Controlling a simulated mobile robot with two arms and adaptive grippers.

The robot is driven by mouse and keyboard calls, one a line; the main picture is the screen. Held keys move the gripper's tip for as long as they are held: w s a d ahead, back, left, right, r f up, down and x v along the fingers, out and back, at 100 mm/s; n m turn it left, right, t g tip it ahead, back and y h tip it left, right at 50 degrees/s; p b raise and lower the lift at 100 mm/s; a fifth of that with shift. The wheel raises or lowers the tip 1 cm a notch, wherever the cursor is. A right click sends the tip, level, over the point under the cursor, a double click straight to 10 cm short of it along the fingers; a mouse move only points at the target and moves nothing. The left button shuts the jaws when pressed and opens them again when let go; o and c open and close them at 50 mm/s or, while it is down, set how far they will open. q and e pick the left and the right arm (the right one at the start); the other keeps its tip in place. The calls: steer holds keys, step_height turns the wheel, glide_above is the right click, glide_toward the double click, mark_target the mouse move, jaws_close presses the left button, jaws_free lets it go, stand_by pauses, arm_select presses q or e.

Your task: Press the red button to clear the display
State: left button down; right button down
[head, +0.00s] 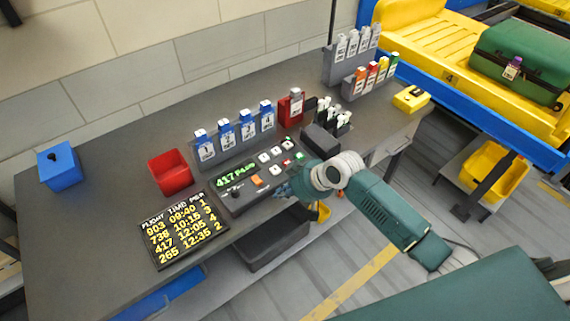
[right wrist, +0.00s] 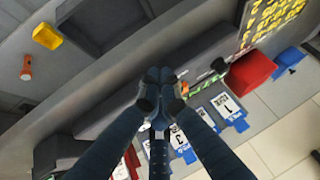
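The control panel (head: 236,207) sits near the front edge of the grey desk, with a lit display (head: 234,177) reading 417 and more green characters. My left gripper is out of view.
Blue numbered tag holders (head: 226,134) stand behind the panel, with a red holder (head: 291,107) beside them. A red bin (head: 169,172) and a flight board (head: 184,230) lie to the left. A yellow conveyor tray (head: 437,50) is at back right.

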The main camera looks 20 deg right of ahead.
step_height(320, 180, up, 11)
steer(key=t, duration=0.1)
glide_above(287, 163)
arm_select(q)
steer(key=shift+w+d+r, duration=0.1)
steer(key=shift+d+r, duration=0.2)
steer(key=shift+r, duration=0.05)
arm_select(e)
steer(key=shift+s+d+r+m+t+y, duration=0.1)
steer(key=shift+d+r+m+t+y, duration=0.1)
steer(key=shift+d+m+t+y, duration=0.25)
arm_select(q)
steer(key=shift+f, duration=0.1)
arm_select(e)
steer(key=shift+a, duration=0.1)
